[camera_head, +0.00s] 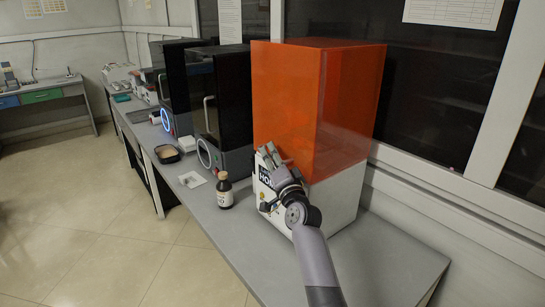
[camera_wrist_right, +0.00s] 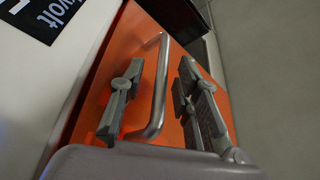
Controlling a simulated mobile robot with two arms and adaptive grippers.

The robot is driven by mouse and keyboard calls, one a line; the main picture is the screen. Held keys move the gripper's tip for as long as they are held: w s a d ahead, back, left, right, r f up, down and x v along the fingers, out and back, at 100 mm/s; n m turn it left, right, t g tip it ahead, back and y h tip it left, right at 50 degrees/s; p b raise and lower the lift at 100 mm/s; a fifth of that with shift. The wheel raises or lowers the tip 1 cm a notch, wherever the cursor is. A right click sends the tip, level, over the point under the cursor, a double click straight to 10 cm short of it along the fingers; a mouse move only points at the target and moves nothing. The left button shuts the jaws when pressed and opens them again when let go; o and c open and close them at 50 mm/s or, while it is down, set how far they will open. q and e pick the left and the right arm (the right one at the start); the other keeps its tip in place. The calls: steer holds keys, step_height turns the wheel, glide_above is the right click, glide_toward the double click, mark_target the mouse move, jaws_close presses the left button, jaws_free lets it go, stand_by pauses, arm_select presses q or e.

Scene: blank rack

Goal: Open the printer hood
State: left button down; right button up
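The printer has a translucent orange hood (camera_head: 290,95) sitting closed on a white base (camera_head: 335,205) with a black label. In the right wrist view the orange hood front (camera_wrist_right: 135,48) carries a metal bar handle (camera_wrist_right: 160,85). My right gripper (camera_head: 270,160) is at the lower front of the hood. In the wrist view my right gripper (camera_wrist_right: 160,105) is open, with one finger on each side of the handle. A gap shows between the handle and each finger. In the head view the handle is hidden. My left gripper is in neither view.
A brown bottle (camera_head: 224,190) stands on the grey bench just left of the printer. Black printers (camera_head: 220,100) stand further along, with a small dark tray (camera_head: 167,153) in front. A windowed wall is behind. Bench right of the printer (camera_head: 400,260) is clear.

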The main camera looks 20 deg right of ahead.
jaws_close()
stand_by(0.4)
stand_by(0.5)
